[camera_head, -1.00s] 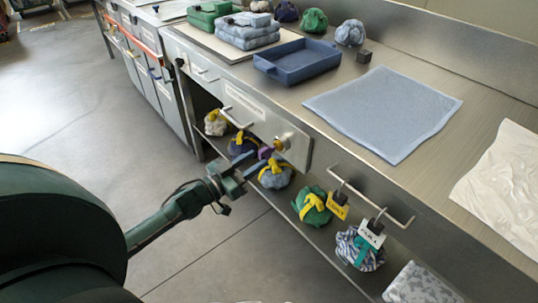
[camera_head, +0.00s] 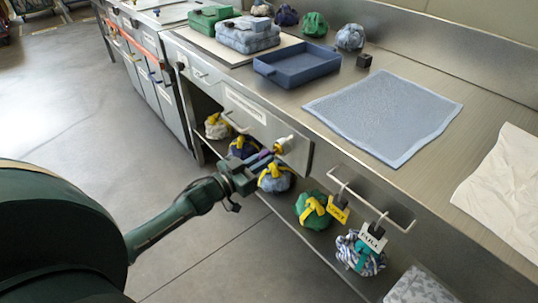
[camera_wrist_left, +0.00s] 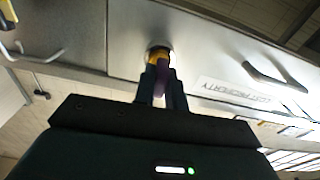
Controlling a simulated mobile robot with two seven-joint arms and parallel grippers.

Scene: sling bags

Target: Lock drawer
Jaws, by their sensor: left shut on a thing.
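The drawer front (camera_head: 258,113) is a steel panel with a bar handle (camera_head: 232,122) and a label. Its brass lock (camera_head: 283,146) sits near the right end. In the left wrist view the drawer front (camera_wrist_left: 205,62) fills the upper part, and the yellow lock (camera_wrist_left: 158,54) is straight ahead. My left gripper (camera_head: 262,161) is just below and left of the lock, shut on a purple key (camera_wrist_left: 163,76). The key's head shows between the fingers and lines up with the lock. The fingers hide its tip, so I cannot tell how deep it sits.
Several tied bags, such as a green one (camera_head: 312,209), sit on the shelf (camera_head: 290,218) below. Yellow and white tags hang from a rail (camera_head: 372,196) to the right. A blue tray (camera_head: 297,65) and blue cloth (camera_head: 383,113) lie on the counter.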

